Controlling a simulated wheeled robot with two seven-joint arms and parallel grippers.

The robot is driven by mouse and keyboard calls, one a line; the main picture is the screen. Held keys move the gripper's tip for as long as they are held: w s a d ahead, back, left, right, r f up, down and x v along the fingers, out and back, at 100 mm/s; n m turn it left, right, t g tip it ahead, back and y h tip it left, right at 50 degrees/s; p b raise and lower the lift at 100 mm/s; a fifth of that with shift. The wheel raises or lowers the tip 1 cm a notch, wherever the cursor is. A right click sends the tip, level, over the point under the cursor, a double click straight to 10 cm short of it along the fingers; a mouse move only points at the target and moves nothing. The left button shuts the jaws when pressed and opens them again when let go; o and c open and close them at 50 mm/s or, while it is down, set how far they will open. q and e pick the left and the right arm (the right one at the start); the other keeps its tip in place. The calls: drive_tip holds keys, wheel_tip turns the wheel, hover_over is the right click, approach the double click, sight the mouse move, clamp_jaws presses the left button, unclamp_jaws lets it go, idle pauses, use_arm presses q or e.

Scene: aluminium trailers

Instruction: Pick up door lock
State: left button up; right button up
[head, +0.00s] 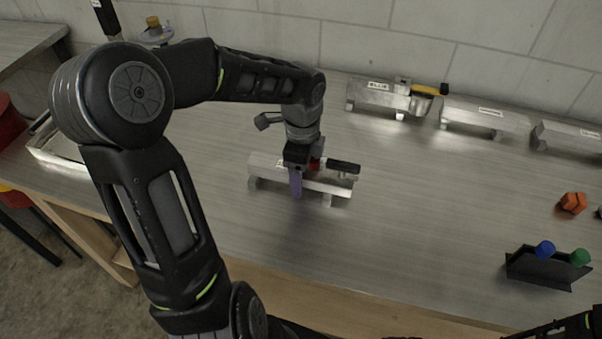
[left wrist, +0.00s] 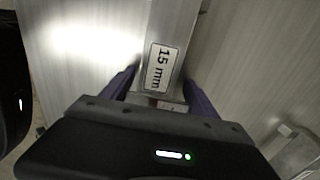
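An aluminium trailer (head: 262,170) stands on the near part of the bench. At its right part is a piece with a black handle (head: 343,166) and some red beside it; it may be the door lock, but I cannot tell surely. My left gripper (head: 296,185) points down at the trailer's middle, with a purple finger on its near side. In the left wrist view its spread fingers (left wrist: 160,92) flank the trailer bar, which bears a "15 mm" label (left wrist: 161,68). I cannot tell whether they touch it.
Behind stands a trailer labelled "ELLIE" (head: 376,97) with a yellow-and-black handled piece (head: 430,90). Further trailers (head: 484,118) stand to its right. An orange block (head: 573,202) and a dark holder (head: 545,268) with blue and green caps are at right. The bench between is clear.

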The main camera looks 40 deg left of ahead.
use_arm(q)
clamp_jaws()
idle(0.6)
drive_tip(key=shift+r, duration=0.15)
wheel_tip(320, 180, up, 10)
drive_tip(key=shift+f, duration=0.1)
idle(0.4)
idle(0.4)
